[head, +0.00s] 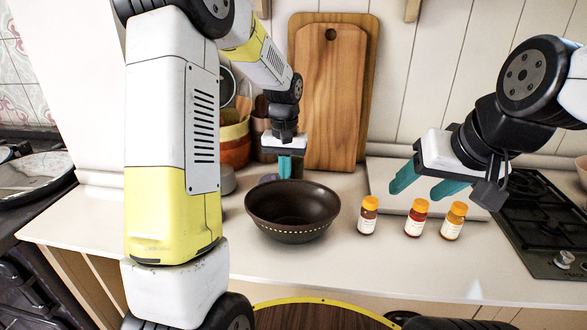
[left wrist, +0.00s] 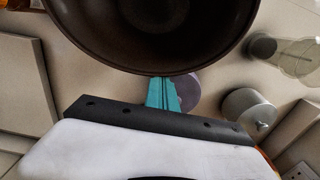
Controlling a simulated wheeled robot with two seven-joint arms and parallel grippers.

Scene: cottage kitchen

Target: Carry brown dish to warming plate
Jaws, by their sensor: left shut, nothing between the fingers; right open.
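The brown dish (head: 293,228) is a dark round bowl with a dotted band, upright on the pale counter. It fills the top of the left wrist view (left wrist: 100,45). My left gripper (head: 285,168) is shut and empty, pointing down just behind the dish's far rim. In the left wrist view its teal fingers (left wrist: 163,92) are together at the rim; I cannot tell whether they touch it. My right gripper (head: 424,188) is open and empty, above a flat pale grey slab (head: 380,172). This slab may be the warming plate; I cannot tell for certain.
Several orange-capped bottles, one at the left (head: 367,216), stand right of the dish, in front of the slab. A black hob (head: 550,225) is at far right. Cutting boards (head: 332,95) lean on the wall. A small grey canister (left wrist: 248,112) stands near my left gripper.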

